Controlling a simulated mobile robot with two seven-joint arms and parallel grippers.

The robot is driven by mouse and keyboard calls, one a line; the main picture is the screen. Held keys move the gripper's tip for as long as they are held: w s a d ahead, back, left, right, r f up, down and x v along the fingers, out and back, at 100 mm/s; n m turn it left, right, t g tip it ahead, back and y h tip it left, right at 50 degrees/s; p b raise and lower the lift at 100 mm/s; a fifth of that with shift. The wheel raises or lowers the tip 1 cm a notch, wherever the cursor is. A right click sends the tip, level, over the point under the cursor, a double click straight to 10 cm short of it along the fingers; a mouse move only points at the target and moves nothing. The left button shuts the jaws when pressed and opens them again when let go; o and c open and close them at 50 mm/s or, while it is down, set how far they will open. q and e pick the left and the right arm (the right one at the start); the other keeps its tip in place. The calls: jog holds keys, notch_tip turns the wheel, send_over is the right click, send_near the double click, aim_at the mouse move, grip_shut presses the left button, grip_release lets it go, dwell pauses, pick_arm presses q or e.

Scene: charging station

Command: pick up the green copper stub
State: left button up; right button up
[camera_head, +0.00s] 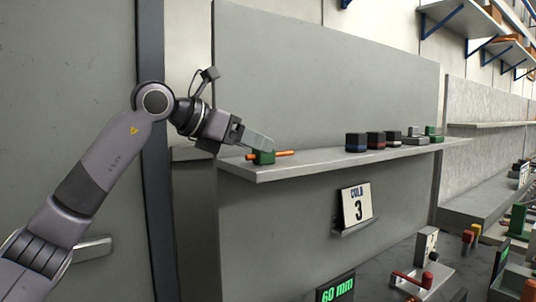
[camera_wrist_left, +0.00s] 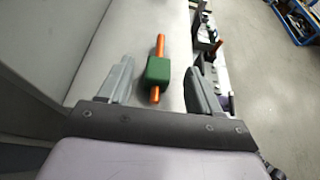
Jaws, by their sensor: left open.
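The green copper stub is a green block with a copper-orange rod through it. It lies on the grey shelf (camera_head: 330,162) near its left end; the green block (camera_head: 264,157) shows in the head view with the rod sticking out to the right. In the left wrist view the green copper stub (camera_wrist_left: 158,70) lies between my open fingers, with a gap on both sides and closer to the left finger. My left gripper (camera_head: 265,146) is at the stub, its finger partly covering it; it also shows in the left wrist view (camera_wrist_left: 160,85). My right gripper is out of view.
Several dark and coloured blocks (camera_head: 376,140) stand farther right on the shelf. A grey panel (camera_head: 320,80) rises behind it. A sign reading COLD 3 (camera_head: 357,203) hangs below the shelf. A bench (camera_head: 390,265) with red-handled fittings is lower right.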

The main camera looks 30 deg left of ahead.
pick_arm(q)
jog(key=x, duration=0.4)
jog(key=shift+w+f+p, duration=0.15)
jog(key=shift+f+p, duration=0.15)
jog(key=shift+p, duration=0.1)
jog(key=c, duration=1.1)
jog(key=shift+o, duration=0.2)
jog(key=shift+r, duration=0.1)
